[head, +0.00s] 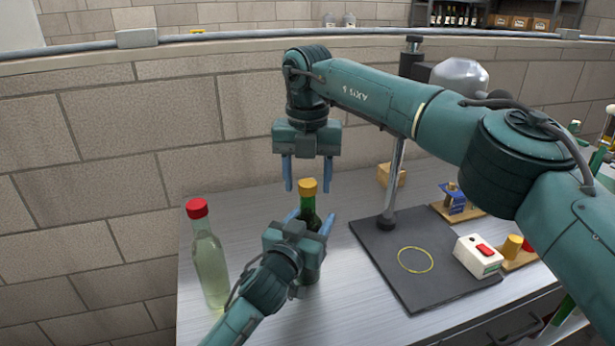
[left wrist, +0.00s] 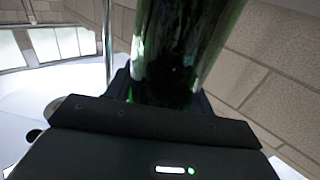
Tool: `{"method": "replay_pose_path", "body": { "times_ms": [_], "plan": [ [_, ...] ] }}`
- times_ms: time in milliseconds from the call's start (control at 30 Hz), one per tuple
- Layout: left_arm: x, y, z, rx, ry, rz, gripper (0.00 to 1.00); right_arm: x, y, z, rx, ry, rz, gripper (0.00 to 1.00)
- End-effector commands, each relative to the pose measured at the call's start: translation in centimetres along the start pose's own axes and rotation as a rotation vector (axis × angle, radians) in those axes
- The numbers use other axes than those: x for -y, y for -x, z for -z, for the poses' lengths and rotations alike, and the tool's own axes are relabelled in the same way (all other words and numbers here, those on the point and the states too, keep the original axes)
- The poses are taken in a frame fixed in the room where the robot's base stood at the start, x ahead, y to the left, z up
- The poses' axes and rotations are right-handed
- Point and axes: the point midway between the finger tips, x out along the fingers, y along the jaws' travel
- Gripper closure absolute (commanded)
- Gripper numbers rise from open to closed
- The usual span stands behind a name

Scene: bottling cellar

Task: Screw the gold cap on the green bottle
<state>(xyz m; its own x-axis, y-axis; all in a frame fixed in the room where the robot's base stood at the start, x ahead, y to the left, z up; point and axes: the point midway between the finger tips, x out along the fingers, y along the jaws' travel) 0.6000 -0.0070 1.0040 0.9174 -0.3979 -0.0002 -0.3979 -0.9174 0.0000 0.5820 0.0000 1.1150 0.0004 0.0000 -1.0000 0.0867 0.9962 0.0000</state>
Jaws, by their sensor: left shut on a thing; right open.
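The green bottle (head: 309,205) stands upright on the bench in the head view, partly hidden by my left gripper. The gold cap (head: 308,187) sits on top of its neck; how tightly it is seated I cannot tell. My left gripper (head: 311,222) is shut on the green bottle, with a blue finger on each side. In the left wrist view the dark green glass (left wrist: 185,50) fills the middle, between the jaws. My right gripper (head: 307,172) points down, open and empty, its fingers above and around the level of the cap. No contact between them is visible.
A clear bottle with a red cap (head: 208,255) stands to the left, close to my left arm. To the right are a dark base plate (head: 410,265) with a yellow ring and post, a white box with a red button (head: 478,255), and wooden blocks (head: 391,175). A wall stands behind.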

Motion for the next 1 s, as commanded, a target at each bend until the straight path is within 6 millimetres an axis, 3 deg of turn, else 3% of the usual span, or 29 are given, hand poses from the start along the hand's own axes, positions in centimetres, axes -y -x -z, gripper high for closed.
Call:
{"method": "replay_pose_path", "body": {
  "times_ms": [400, 767, 1000],
  "plan": [
    [0.0, 0.0, 0.0, 0.001, -0.001, 0.000, 1.00, 0.0, 4.4, 0.0, 0.000, 0.000, -0.001, 0.49],
    [0.0, 0.0, 0.0, 0.001, -0.001, 0.000, 1.00, 0.0, 4.5, 0.0, 0.000, 0.009, 0.000, 0.51],
    [0.0, 0.0, 0.0, 0.001, -0.001, 0.000, 1.00, 0.0, 5.1, 0.0, -0.005, 0.253, 0.006, 0.51]
  ]
}}
